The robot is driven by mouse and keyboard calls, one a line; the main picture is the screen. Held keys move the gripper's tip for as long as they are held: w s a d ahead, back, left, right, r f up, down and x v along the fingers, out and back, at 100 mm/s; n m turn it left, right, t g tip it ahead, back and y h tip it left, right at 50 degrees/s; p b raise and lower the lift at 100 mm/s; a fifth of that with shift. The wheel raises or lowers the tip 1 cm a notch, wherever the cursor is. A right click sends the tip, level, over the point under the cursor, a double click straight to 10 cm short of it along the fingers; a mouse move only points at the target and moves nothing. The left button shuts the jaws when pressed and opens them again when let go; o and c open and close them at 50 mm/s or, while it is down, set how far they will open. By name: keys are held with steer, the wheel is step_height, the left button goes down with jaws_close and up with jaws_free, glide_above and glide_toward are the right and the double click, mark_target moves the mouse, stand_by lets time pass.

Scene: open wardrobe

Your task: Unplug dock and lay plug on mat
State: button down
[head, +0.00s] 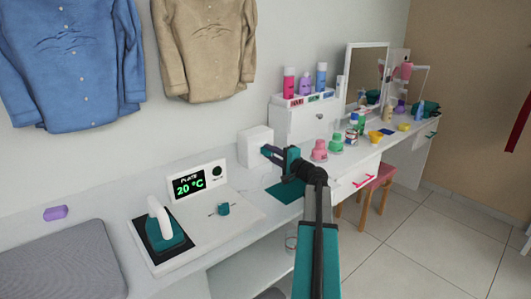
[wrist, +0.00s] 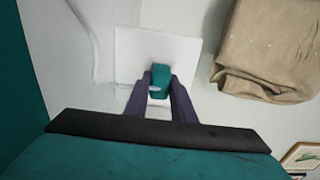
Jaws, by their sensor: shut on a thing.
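My gripper (head: 266,151) is at the front of the white socket box (head: 247,150), which stands against the wall on the counter. In the wrist view its fingers (wrist: 160,88) are shut on a teal plug (wrist: 161,76), in front of the box's white square face (wrist: 182,52). I cannot tell whether the plug is fully seated in the box. The teal mat (head: 284,193) lies flat and bare on the counter, below my gripper. The dock (head: 240,215) is at the left, with a display (head: 190,184) reading "PLATE 20 °C" and a teal iron (head: 165,240) on its dark plate.
A small teal part (head: 223,209) sits on the dock's board. A grey pad (head: 62,272) lies at the far left. Shirts (head: 208,50) hang on the wall above.

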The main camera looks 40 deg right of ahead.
steer(key=shift+s+a+b, duration=0.1)
steer(key=shift+s+b, duration=0.45)
steer(key=shift+s, duration=0.7)
stand_by(1.8)
steer(key=shift+s, duration=0.1)
steer(key=shift+s+a+b, duration=0.1)
steer(key=shift+s+b, duration=0.35)
steer(key=shift+s, duration=1.45)
steer(key=shift+s+r+p, duration=0.25)
steer(key=shift+r+p, duration=0.05)
steer(key=shift+p, duration=1)
